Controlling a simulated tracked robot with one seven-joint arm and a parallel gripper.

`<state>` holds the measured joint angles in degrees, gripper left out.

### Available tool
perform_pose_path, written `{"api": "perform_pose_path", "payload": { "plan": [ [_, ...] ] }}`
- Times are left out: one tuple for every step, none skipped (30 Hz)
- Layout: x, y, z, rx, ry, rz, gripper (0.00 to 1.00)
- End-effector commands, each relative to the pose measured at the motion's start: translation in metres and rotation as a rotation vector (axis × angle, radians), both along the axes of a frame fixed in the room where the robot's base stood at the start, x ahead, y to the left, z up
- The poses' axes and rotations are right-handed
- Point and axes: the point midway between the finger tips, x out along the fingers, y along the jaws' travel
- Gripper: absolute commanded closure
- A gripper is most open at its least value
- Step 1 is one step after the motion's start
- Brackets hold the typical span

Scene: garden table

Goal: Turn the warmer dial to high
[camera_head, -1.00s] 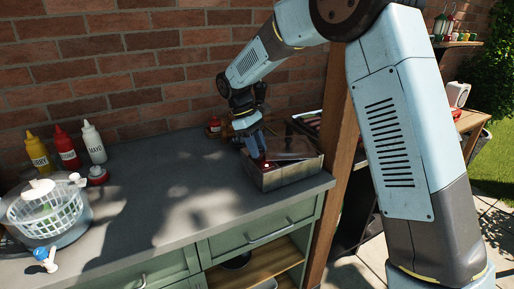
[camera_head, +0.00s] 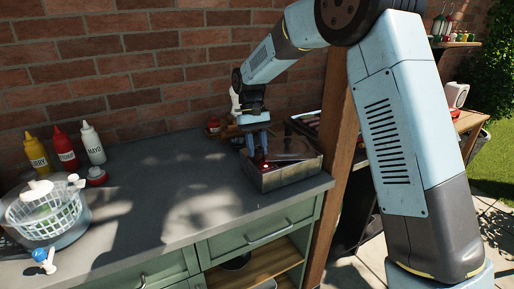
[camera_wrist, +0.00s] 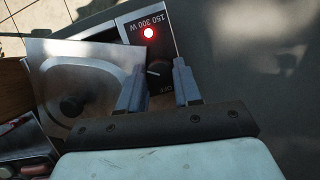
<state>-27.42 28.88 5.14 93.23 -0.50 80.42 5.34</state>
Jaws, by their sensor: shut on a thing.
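The warmer (camera_head: 292,177) is a low metal box at the right end of the counter. In the wrist view its dark control panel (camera_wrist: 132,28) carries the labels 150, 300 W and OFF, and a red lamp (camera_wrist: 148,33) is lit. The round black dial (camera_wrist: 157,71) sits on this panel. My gripper (camera_wrist: 158,82) is shut on the dial, with one finger on each side of it. In the head view my gripper (camera_head: 258,160) points down at the warmer's near left part, and the dial is hidden there. The exact dial setting is hard to read.
A brick wall (camera_head: 130,75) stands behind the counter (camera_head: 165,195). A wooden post (camera_head: 335,150) rises just right of the warmer. Sauce bottles (camera_head: 66,148) and a white basket (camera_head: 45,212) stand at the left. The middle of the counter is clear.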

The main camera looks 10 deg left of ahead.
Motion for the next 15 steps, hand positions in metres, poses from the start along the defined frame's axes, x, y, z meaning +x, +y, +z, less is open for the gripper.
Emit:
{"api": "perform_pose_path", "payload": {
  "plan": [
    [0.0011, 0.0000, 0.0007, 0.001, -0.004, -0.007, 0.97],
    [0.0011, 0.0000, 0.0007, 0.001, -0.004, -0.009, 0.97],
    [0.0012, -0.0001, 0.0007, 0.001, -0.004, -0.013, 0.97],
    [0.0012, -0.0001, 0.0007, 0.002, -0.004, -0.014, 0.97],
    [0.0012, -0.0001, 0.0007, 0.001, -0.004, -0.015, 0.97],
    [0.0012, -0.0001, 0.0007, 0.002, -0.004, -0.016, 0.97],
    [0.0012, -0.0001, 0.0006, 0.002, -0.004, -0.016, 0.97],
    [0.0012, -0.0001, 0.0006, 0.002, -0.004, -0.016, 0.97],
    [0.0012, -0.0001, 0.0006, 0.002, -0.004, -0.016, 0.97],
    [0.0012, -0.0002, 0.0006, 0.002, -0.004, -0.016, 0.97],
    [0.0012, -0.0002, 0.0006, 0.002, -0.004, -0.016, 0.97],
    [0.0012, -0.0002, 0.0006, 0.001, -0.004, -0.016, 0.97],
    [0.0012, -0.0002, 0.0006, 0.001, -0.004, -0.016, 0.97],
    [0.0012, -0.0002, 0.0006, 0.001, -0.004, -0.016, 0.97],
    [0.0012, -0.0002, 0.0006, 0.001, -0.004, -0.016, 0.65]
  ]
}}
